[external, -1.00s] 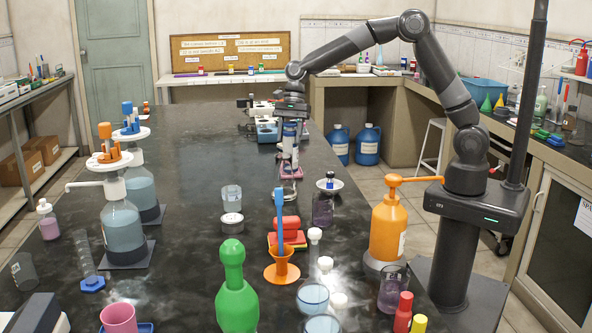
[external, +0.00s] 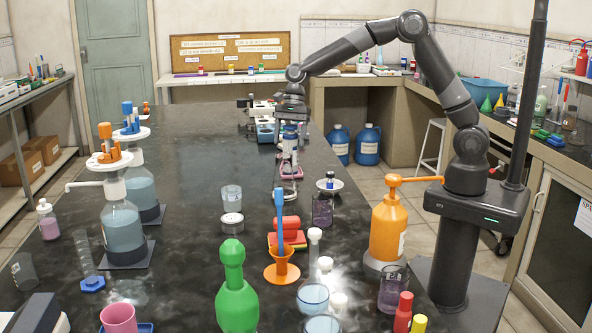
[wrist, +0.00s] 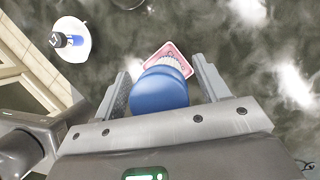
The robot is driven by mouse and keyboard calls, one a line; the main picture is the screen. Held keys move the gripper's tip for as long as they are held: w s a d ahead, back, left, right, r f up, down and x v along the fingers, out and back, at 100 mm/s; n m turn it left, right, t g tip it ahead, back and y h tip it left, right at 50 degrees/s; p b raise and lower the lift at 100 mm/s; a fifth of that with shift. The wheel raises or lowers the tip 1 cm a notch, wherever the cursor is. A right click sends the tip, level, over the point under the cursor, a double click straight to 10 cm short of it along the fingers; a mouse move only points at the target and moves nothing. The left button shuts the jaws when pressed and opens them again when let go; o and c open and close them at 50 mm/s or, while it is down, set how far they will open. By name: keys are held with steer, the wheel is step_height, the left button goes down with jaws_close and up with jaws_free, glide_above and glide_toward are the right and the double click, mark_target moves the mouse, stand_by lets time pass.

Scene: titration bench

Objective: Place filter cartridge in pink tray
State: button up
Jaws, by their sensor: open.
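The filter cartridge has a round blue cap (wrist: 160,92) and a paler ribbed part below it. In the wrist view it sits between my gripper's two fingers (wrist: 163,82), with a gap at the sides. My gripper (external: 290,122) is open, pointing down around the cartridge's upper part in the external view. The small pink tray (wrist: 182,49) lies directly beneath the cartridge in the wrist view and also shows in the external view (external: 291,171). The cartridge's foot is hidden, so its contact with the tray cannot be told.
A purple-tinted beaker (external: 322,210) is nearer. The dark benchtop (external: 200,160) left of the tray is clear.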

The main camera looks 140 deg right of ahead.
steer(key=v, duration=1.2)
steer(key=w+a+r+n+h, duration=0.15)
steer(key=a+n, duration=0.35)
steer(key=a, duration=0.5)
steer(key=w+a+r+n+g, duration=0.1)
steer(key=w+a+r+n, duration=0.2)
steer(key=a, duration=0.7)
steer(key=w+a+r+n, duration=0.1)
steer(key=w+a+n, duration=0.2)
steer(key=a+n, duration=0.45)
steer(key=s+a+f+n, duration=0.1)
steer(key=s+a+n, duration=0.3)
steer(key=a, duration=0.4)
steer(key=s+a+f+n+t, duration=0.1)
steer(key=s+a+n, duration=0.4)
steer(key=a+n, duration=0.2)
steer(key=s+a+f+n+t, duration=0.1)
steer(key=s+a+n, duration=0.3)
steer(key=a, duration=0.5)
steer(key=shift+s+f+n, duration=0.4)
steer(key=shift+f+n, duration=0.15)
steer(key=shift+n, duration=0.4)
